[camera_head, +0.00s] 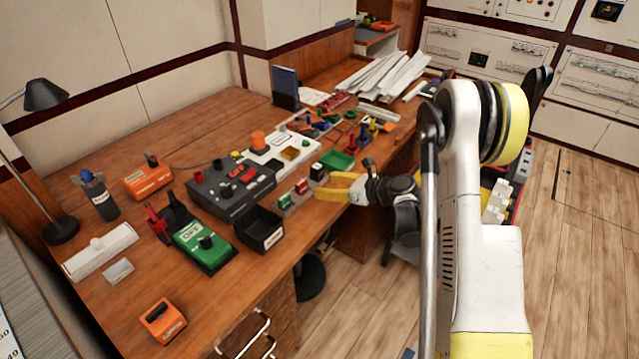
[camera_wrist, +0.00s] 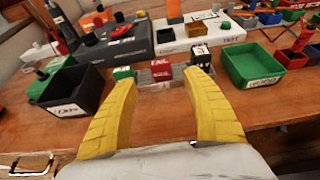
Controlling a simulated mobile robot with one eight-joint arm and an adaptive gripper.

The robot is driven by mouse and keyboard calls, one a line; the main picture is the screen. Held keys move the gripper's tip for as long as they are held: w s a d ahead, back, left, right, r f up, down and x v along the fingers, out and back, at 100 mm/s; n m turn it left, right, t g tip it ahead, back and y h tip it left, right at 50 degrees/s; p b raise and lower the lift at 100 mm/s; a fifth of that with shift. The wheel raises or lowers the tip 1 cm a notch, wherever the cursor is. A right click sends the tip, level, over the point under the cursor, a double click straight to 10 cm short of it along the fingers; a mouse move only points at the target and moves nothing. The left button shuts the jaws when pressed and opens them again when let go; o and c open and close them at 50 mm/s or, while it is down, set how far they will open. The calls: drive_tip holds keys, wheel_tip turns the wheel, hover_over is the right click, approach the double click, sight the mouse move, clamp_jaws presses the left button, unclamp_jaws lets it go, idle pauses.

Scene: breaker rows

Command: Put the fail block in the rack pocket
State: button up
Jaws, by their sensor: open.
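My gripper (camera_head: 338,186) is open at the desk's front edge. In the wrist view, its two yellow fingers (camera_wrist: 160,78) are spread and point at a row of small blocks. The red fail block (camera_wrist: 161,70) shows in the gap beyond the fingertips, with white lettering on its face; it also shows in the head view (camera_head: 302,186). A green block (camera_wrist: 123,73) stands to its left and a dark block with a white label (camera_wrist: 200,55) to its right. They stand along a low grey rack (camera_wrist: 145,78), whose pockets are hard to make out.
A black bin (camera_head: 259,228) stands left of the row and a green bin (camera_head: 337,160) to its right. Behind are a dark switch box (camera_head: 231,187) and a white panel (camera_head: 285,148).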

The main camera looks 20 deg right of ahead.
drive_tip(key=s+a+r+n+g+h, duration=0.2)
drive_tip(key=s+a+r+n, duration=0.2)
drive_tip(key=s+r+n, duration=0.3)
drive_tip(key=s+a+r+n+g+h, duration=0.1)
drive_tip(key=s+a+r+n+h, duration=0.15)
drive_tip(key=s+r+n, duration=0.45)
drive_tip(key=s+r+n+h, duration=0.1)
drive_tip(key=s+r+n, duration=0.1)
drive_tip(key=s+n, duration=0.5)
drive_tip(key=s+r+n+h, duration=0.2)
drive_tip(key=s+n, duration=0.5)
drive_tip(key=s, duration=0.5)
drive_tip(key=shift+s+n+g, duration=0.15)
drive_tip(key=shift+n+g, duration=0.25)
